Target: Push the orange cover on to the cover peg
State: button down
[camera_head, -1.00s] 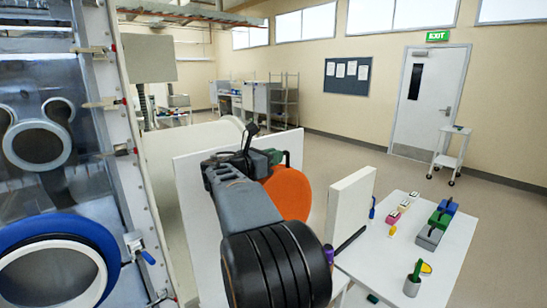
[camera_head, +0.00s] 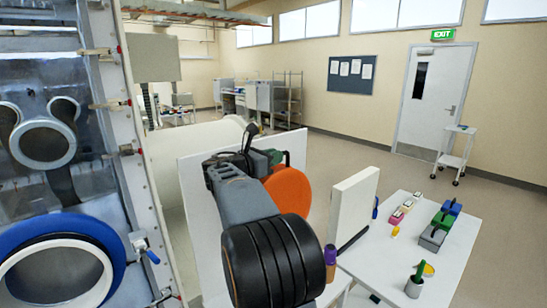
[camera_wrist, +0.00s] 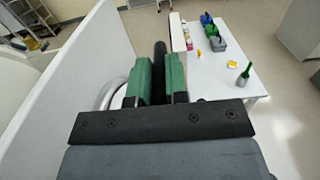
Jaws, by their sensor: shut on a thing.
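The orange cover (camera_head: 291,193) is a round orange disc in the head view, partly hidden behind my arm. My gripper (camera_head: 268,158) has green fingers and is at the upper edge of the cover. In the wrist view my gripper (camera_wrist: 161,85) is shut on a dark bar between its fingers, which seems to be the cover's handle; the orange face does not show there. The cover looks upright and held in the air in front of a white panel. I cannot make out the cover peg in either view.
A glovebox port with a blue ring (camera_head: 112,245) is at the left. Open floor lies beyond.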

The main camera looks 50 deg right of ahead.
jog(key=shift+w+d+f+p, duration=0.15)
jog(key=shift+w+p, duration=0.9)
jog(key=shift+w, duration=0.5)
dwell(0.4)
jog(key=shift+w+d+f, duration=0.1)
jog(key=shift+w, duration=0.75)
jog(key=shift+w+d+f, duration=0.1)
jog(key=shift+w, duration=0.7)
dwell(1.5)
jog(key=c, duration=1)
grip_release()
jog(key=shift+c, duration=0.2)
jog(key=shift+f, duration=0.15)
jog(key=w+a+b, duration=0.2)
jog(key=a+b, duration=0.2)
jog(key=a, duration=1)
jog(key=s+a+f+m+t+y, duration=0.6)
jog(key=s+a+f+m+y, duration=1.1)
jog(key=s+a+f, duration=0.3)
notch_tip(320, 180, down, 2)
jog(key=shift+s+a+t+y, duration=0.35)
jog(key=shift+a+y, duration=0.15)
jog(key=shift+a, duration=0.1)
